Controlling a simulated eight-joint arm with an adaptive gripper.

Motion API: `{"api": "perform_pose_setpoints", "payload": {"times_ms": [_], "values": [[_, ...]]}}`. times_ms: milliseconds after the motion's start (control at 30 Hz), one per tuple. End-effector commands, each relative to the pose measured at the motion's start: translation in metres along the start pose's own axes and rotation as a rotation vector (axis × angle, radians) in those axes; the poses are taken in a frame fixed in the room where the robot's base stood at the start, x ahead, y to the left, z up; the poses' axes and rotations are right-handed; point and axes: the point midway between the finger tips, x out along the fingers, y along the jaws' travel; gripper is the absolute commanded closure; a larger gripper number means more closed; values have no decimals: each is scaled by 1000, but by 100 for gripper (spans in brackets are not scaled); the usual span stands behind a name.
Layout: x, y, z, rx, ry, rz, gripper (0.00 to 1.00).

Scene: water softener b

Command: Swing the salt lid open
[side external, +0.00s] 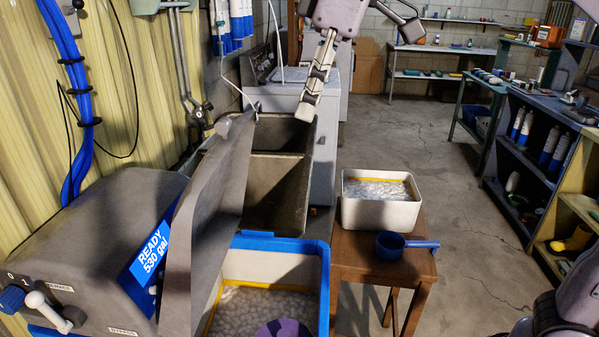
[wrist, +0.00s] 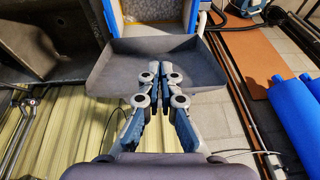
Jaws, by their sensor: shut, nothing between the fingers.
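The grey salt lid (side external: 222,185) stands raised and steeply tilted beside the softener's control head (side external: 95,240). The salt tank (side external: 325,285) has a blue rim, and its opening is uncovered, with pale salt inside. In the wrist view the lid (wrist: 105,72) is a shallow grey tray shape below the tank's blue rim (wrist: 122,31). My gripper (side external: 304,112) is shut and empty, pointing down in the side view, to the right of the lid's upper end. In the wrist view its fingertips (wrist: 172,70) overlap the lid; I cannot tell whether they touch it.
A brown stool (side external: 380,268) with a white salt tub (side external: 380,213) and a blue scoop (side external: 392,245) stands right of the tank. A deep sink (side external: 280,185) lies behind the lid. Shelves (side external: 530,150) line the right, with open floor between.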

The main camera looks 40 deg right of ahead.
Motion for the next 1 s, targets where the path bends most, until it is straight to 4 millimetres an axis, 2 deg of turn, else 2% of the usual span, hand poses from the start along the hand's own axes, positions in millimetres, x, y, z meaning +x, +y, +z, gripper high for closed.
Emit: {"api": "perform_pose_setpoints", "payload": {"times_ms": [200, 467, 633, 800, 1000], "values": [[42, -6, -7, 274, 204, -230, 100], [74, 0, -3, 647, 521, -547, 100], [82, 10, 19, 872, 744, -756, 100], [82, 19, 53, 1053, 953, -950, 100], [79, 24, 84, 1159, 1098, -1091, 100]]}}
